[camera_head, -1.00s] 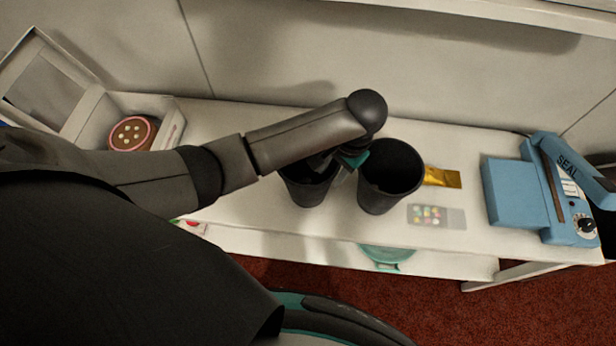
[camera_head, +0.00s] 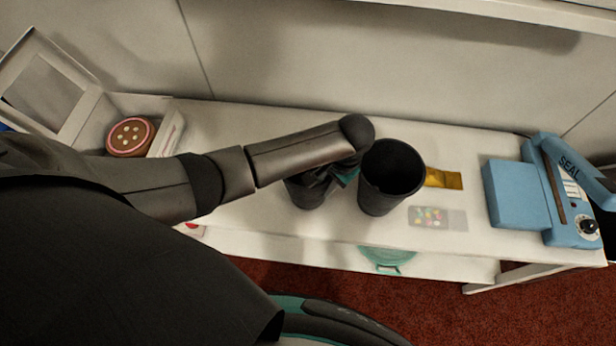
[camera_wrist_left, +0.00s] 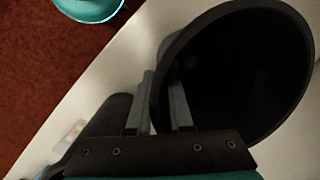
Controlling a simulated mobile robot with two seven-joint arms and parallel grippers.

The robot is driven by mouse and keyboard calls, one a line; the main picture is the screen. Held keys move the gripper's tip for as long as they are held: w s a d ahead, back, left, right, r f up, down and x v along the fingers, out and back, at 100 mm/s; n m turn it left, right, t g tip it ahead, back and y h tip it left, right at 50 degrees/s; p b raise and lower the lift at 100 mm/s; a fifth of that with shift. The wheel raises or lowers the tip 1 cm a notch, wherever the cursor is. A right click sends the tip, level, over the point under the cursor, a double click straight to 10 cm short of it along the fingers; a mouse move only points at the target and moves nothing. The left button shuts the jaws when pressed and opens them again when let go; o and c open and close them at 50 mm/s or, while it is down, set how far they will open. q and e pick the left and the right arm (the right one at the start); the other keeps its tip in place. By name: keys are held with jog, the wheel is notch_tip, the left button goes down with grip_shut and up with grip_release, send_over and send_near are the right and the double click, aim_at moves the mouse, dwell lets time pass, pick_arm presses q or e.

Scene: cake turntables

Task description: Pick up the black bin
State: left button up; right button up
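Two black bins stand side by side on the white table. The right bin (camera_head: 373,197) is upright and fully visible in the head view. The left bin (camera_head: 307,196) is partly covered by my left arm. My left gripper (camera_head: 340,178) points down at the left bin's right side, next to the right bin. In the left wrist view its fingers (camera_wrist_left: 162,98) straddle the wall of the large bin (camera_wrist_left: 245,70), whose dark inside is open towards the camera. A small gap shows between the fingers; firm contact cannot be told. My right gripper is not in view.
A blue sealer (camera_head: 517,190) stands on the right. A gold packet (camera_head: 443,178) and a candy bag (camera_head: 450,219) lie beside the right bin. An open white box (camera_head: 45,85) and a round cake (camera_head: 130,137) are on the left. A wall closes the back.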

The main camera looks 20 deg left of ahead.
pick_arm(q)
grip_shut()
dwell(1.0)
